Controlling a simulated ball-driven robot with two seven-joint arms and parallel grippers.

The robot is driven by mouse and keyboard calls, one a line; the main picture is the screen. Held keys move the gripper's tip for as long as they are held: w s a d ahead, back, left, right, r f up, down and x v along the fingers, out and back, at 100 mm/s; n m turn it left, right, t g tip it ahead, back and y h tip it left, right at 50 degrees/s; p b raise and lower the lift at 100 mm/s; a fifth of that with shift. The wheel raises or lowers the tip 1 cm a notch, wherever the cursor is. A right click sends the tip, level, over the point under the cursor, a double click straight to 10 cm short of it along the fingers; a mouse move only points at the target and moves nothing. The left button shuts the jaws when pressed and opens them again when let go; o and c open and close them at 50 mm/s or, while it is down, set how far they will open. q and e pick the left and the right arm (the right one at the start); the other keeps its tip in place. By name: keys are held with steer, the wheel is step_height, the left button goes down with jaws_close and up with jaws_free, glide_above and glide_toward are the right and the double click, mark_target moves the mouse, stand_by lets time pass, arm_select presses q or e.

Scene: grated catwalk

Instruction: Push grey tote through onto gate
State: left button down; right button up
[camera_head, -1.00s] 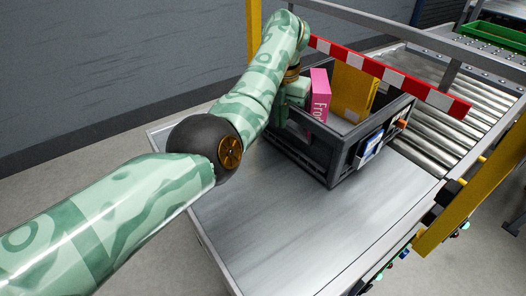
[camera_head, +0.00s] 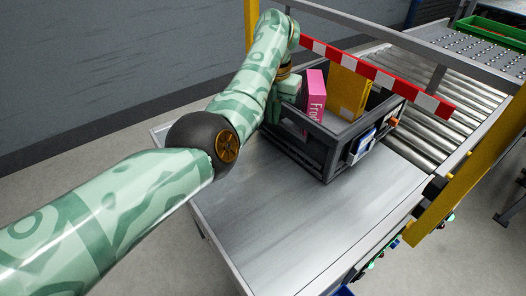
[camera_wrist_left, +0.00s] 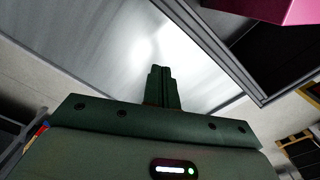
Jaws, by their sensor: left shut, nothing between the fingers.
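The grey tote (camera_head: 312,157) sits on the bare metal deck in the head view. It holds a pink box (camera_head: 315,94) and a yellow box (camera_head: 348,92), and a blue-and-white label shows on its right side. The gate's red-and-white bar (camera_head: 378,76) crosses just behind and above the tote. My left gripper (camera_head: 283,106) is at the tote's left end; its fingertips are hard to make out there. In the left wrist view its fingers (camera_wrist_left: 162,86) are shut and empty, with the tote's dark rim (camera_wrist_left: 215,45) beside them. My right gripper is out of view.
The metal deck (camera_head: 290,225) is clear in front of the tote. A roller conveyor (camera_head: 432,120) runs beyond the bar. Yellow posts (camera_head: 465,175) stand at both sides of the gate. A green tray (camera_head: 492,32) is at the far right. A grey wall is on the left.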

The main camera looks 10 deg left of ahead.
arm_select(q)
step_height(320, 180, up, 6)
steer(key=shift+p, duration=0.55)
